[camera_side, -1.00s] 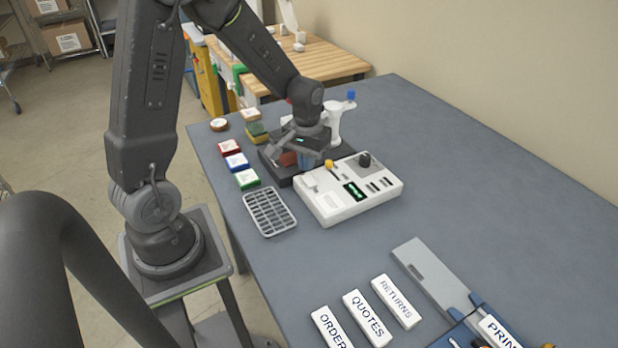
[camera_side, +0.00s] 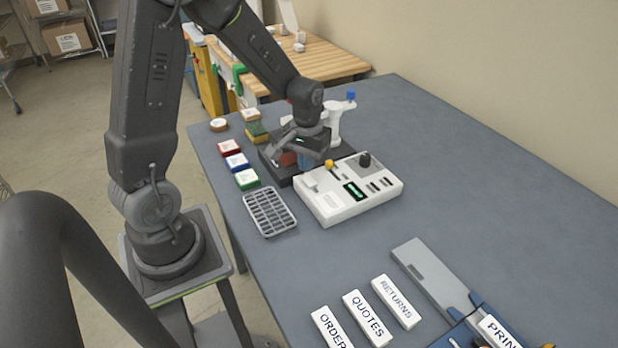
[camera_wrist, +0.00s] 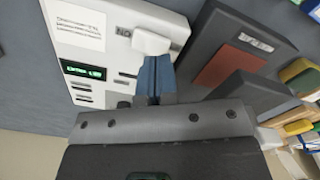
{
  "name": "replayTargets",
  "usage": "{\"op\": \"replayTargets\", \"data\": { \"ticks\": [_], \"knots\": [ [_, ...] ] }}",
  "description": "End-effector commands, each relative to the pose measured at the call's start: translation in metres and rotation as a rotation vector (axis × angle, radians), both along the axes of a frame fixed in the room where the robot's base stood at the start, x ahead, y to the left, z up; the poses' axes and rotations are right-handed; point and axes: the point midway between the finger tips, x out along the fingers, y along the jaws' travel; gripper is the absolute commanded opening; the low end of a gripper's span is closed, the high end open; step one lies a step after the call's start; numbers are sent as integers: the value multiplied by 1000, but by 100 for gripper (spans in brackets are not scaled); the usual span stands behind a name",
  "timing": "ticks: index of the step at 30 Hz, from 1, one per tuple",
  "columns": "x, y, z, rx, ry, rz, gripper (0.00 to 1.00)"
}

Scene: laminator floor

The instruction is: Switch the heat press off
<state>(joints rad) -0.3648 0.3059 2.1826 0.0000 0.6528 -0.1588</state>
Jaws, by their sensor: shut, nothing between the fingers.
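The white control box (camera_side: 345,208) sits on the blue-grey table with a lit green display, a yellow knob (camera_side: 329,163) and a black knob (camera_side: 364,159). In the wrist view, the box (camera_wrist: 100,22) carries a white switch cap (camera_wrist: 151,41) beside lettering that looks like an upside-down "ON". My gripper (camera_wrist: 156,62) is shut and empty, its blue fingertips right at the white cap. I cannot tell whether they touch it. The dark heat press (camera_wrist: 232,60) with a reddish pad is just right of the fingers. In the side view, my wrist partly hides the press (camera_side: 280,172).
A white stand with a blue knob (camera_side: 351,96) rises behind my wrist. Labelled white blocks (camera_side: 368,318) lie in front. The table's right side is clear.

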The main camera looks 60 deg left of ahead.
Motion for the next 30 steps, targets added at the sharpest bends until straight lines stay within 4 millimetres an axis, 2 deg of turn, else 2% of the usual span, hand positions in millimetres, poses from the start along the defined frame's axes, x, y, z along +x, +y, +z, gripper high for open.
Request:
{"op": "replayTargets", "data": {
  "ticks": [30],
  "knots": [
    [0, 0, -15, -1, 2, 0, 0]
  ]
}}
